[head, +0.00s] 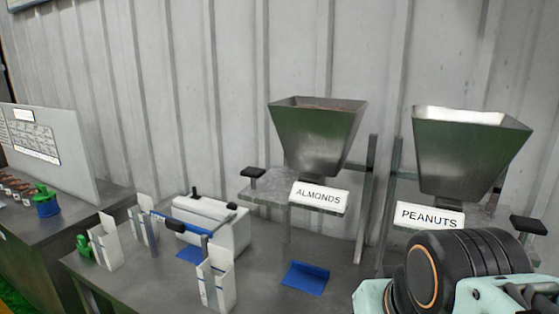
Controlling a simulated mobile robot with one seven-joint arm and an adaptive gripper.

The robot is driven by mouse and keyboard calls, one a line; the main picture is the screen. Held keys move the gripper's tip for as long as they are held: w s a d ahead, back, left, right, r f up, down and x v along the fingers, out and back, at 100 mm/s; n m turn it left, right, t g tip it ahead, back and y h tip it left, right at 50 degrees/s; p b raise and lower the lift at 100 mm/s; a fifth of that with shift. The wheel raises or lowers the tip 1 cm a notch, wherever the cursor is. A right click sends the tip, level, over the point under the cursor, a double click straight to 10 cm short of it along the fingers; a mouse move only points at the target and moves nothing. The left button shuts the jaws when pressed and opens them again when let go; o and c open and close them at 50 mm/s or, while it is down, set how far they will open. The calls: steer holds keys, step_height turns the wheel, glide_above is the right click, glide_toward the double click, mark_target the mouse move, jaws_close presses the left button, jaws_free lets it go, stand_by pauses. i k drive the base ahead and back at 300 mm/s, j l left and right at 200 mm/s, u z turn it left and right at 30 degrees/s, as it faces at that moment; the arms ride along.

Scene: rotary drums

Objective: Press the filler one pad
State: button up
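Two metal hopper fillers stand at the back of the grey table. The left hopper (317,135) bears the label ALMONDS (319,197), and a black pad (253,172) sticks out at its left side. The right hopper (466,150) bears the label PEANUTS (430,216), with another black pad (528,225) at its right side. No number shows on either filler, so I cannot tell which is filler one. My arm's dark, round joint covers the area below the PEANUTS label at the lower right. My gripper is not in view.
Open white cartons (217,277) stand on the table (262,290) at the left and front. A white machine (212,222) with a blue bar is behind them. A blue mat (305,278) lies below the left filler. A ribbed wall (200,90) closes the back.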

mark_target(525, 225)
steer(key=z, duration=1.35)
